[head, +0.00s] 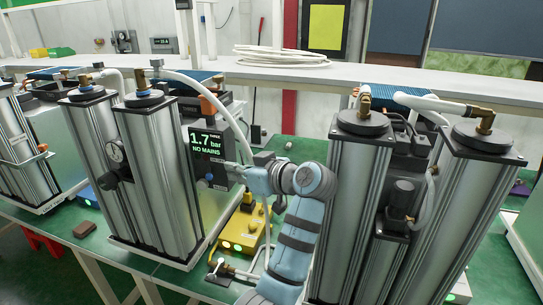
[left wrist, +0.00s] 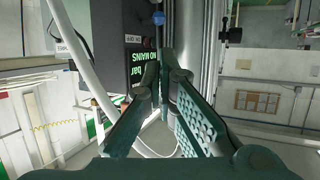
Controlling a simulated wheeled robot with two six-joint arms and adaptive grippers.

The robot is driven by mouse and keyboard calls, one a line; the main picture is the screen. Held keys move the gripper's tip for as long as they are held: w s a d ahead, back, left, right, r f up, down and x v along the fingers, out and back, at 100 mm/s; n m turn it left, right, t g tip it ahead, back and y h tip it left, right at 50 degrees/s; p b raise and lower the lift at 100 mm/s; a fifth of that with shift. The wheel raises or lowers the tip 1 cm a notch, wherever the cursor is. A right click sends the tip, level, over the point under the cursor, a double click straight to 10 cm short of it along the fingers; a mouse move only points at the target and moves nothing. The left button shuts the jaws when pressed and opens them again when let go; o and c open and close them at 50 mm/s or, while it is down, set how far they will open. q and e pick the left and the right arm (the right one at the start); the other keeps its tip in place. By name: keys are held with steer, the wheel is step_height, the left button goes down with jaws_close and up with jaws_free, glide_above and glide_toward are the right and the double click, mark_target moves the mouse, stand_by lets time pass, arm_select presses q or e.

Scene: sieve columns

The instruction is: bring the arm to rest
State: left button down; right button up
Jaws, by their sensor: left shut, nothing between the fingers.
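My left arm (head: 295,235) rises from the bottom middle of the head view and bends left at its wrist. My left gripper (head: 236,170) is just right of the display panel (head: 207,150), which reads "1.7 bar" and "NO MAINS". In the left wrist view the dark green fingers of the gripper (left wrist: 160,72) come together at the tips, shut and empty. The panel shows beyond them with its text turned over (left wrist: 140,60). I cannot tell whether the fingertips touch the panel. My right gripper is in neither view.
Twin silver columns (head: 160,175) stand left of my arm, and another pair (head: 345,200) stands close on its right. A white hose (head: 205,85) arches over the panel. A yellow box (head: 245,228) sits on the green bench behind my arm. A coiled hose (head: 280,56) lies on the shelf.

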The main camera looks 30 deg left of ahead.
arm_select(q)
steer(key=s+d+f+m+t+h, duration=0.1)
steer(key=s+f+m+h, duration=0.35)
steer(key=f, duration=0.85)
steer(key=s+f+m+t+h, duration=0.15)
steer(key=s+f+m, duration=0.45)
steer(key=f, duration=0.7)
steer(key=s+d+f+m+g+h, duration=0.1)
steer(key=s+d+f+m+h, duration=0.3)
steer(key=s, duration=0.6)
steer(key=s+d+f+m+g+h, duration=0.1)
steer(key=s+d+f+m+h, duration=0.15)
steer(key=s+d+f, duration=0.45)
steer(key=s+a+f+n+g, duration=0.1)
steer(key=s+a+f, duration=0.1)
steer(key=f, duration=0.6)
steer(key=s+a+f+g, duration=0.1)
steer(key=s+f, duration=0.1)
steer(key=f, duration=0.6)
steer(key=s+a+f, duration=0.1)
steer(key=s+f, duration=1.1)
steer(key=s, duration=0.1)
steer(key=shift+s+f+g+h, duration=0.3)
steer(key=shift+s+g+h, duration=0.05)
steer(key=shift+s, duration=0.05)
